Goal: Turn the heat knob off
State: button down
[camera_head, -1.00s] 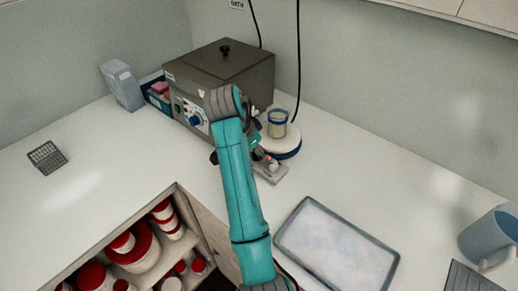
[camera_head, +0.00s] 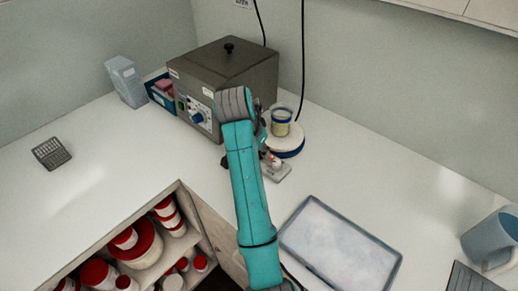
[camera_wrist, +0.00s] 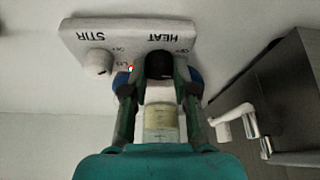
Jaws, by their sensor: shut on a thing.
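The hotplate stirrer (camera_head: 277,172) stands on the counter with a round white, blue-rimmed plate (camera_head: 287,149). A glass beaker with pale yellow content (camera_head: 281,122) stands on the plate; it also shows between my fingers in the wrist view (camera_wrist: 160,122). In the wrist view the control panel (camera_wrist: 128,36) appears upside down, with a white STIR knob (camera_wrist: 97,62) and a black HEAT knob (camera_wrist: 159,65). My gripper (camera_wrist: 159,78) is shut on the HEAT knob, a finger on each side. A red light (camera_wrist: 131,68) glows between the knobs. The knob's pointer mark is not readable.
A grey water bath (camera_head: 222,75) stands behind my arm, with a blue box (camera_head: 160,92) to its left. A metal tray (camera_head: 340,250) lies front right, and a blue-grey jug (camera_head: 490,238) stands at the right edge. The counter at left is mostly clear.

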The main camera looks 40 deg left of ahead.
jog(key=n+y, duration=0.1)
jog(key=n, duration=0.3)
jog(key=shift+d+g+y, duration=0.1)
jog(key=shift+g+y, duration=0.2)
jog(key=shift+y, duration=0.1)
jog(key=shift+n+g+y, duration=0.3)
jog(key=shift+n+y, duration=0.2)
jog(key=shift+n, duration=1.6)
jog(key=c, duration=0.9)
grip_release()
